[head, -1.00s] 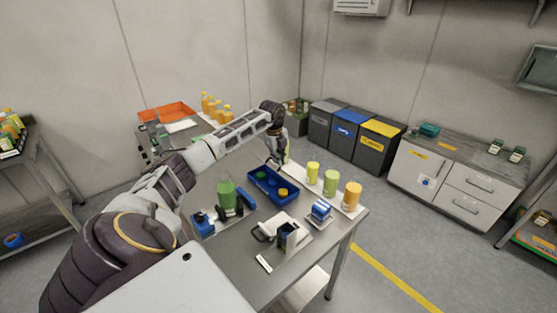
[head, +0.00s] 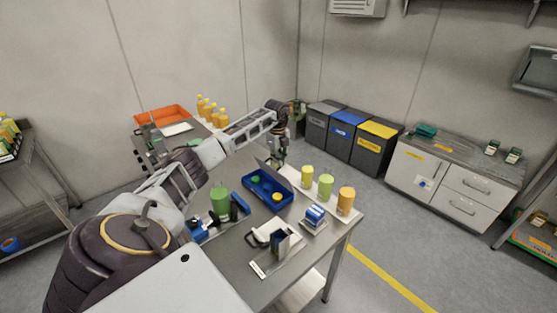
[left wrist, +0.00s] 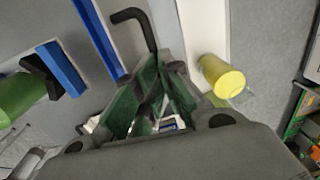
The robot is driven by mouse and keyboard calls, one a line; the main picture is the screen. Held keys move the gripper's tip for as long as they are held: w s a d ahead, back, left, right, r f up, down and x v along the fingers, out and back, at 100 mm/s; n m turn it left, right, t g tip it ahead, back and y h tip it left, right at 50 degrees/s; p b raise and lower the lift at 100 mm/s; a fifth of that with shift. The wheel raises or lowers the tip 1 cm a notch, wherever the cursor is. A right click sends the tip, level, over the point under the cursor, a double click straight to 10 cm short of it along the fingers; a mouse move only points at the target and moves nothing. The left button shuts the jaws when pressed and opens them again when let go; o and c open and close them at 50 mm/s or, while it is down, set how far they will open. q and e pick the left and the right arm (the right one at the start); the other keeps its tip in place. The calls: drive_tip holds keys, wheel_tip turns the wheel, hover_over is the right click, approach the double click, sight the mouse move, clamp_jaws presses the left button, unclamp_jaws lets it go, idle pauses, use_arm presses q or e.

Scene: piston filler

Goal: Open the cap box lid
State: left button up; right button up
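The blue cap box (head: 268,197) stands on the grey table with green and yellow caps showing inside. A thin grey panel, which looks like its lid (head: 270,172), stands tilted up along the box's far side. My left gripper (head: 281,158) is just beyond that panel, pointing down. In the left wrist view its green-padded fingers (left wrist: 158,70) converge and look shut at the tips. A bent black bar (left wrist: 137,22) ends right by the fingertips; I cannot tell whether they touch it. Blue box walls (left wrist: 97,38) show beside it. My right gripper is not in view.
A yellow cup (head: 307,176), a light green cup (head: 326,186) and an orange cup (head: 346,200) stand on a white strip right of the box. A green cylinder (head: 219,198) stands left of it.

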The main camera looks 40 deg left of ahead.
use_arm(q)
drive_tip(key=shift+o, duration=0.9)
drive_tip(key=shift+s+d+f, duration=0.15)
drive_tip(key=shift+f, duration=0.3)
drive_tip(key=shift+s+d+f, duration=0.15)
drive_tip(key=shift+f, duration=0.3)
drive_tip(key=shift+w+a+f, duration=0.15)
drive_tip(key=shift+w, duration=0.05)
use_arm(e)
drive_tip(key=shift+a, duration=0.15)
use_arm(q)
drive_tip(key=shift+r, duration=0.25)
drive_tip(key=shift+r, duration=0.1)
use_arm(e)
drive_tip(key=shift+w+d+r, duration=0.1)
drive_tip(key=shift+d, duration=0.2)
